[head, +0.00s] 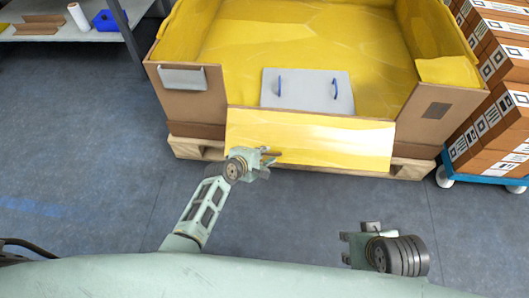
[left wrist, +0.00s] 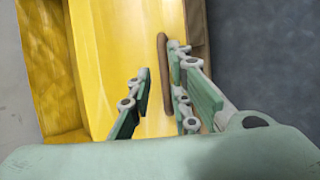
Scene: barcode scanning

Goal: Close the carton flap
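The carton (head: 190,104) is a large brown box with a yellow inside, standing on a wooden pallet. Its front flap (head: 320,141) hangs folded down and outward, yellow face up. My left gripper (head: 271,156) is at the flap's lower edge, left of its middle. In the left wrist view its fingers (left wrist: 160,88) are apart, with the yellow flap (left wrist: 118,50) and a brown edge strip (left wrist: 163,75) between or behind them. I cannot tell whether they touch it. My right gripper (head: 346,246) is empty, over the floor in front of the carton, its fingers apart.
A grey panel with two blue handles (head: 307,90) lies inside the carton. The pallet (head: 196,148) sticks out below. Brown boxes on a blue trolley (head: 490,177) stand at the right. A shelf (head: 75,33) is at the upper left. The floor in front is clear.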

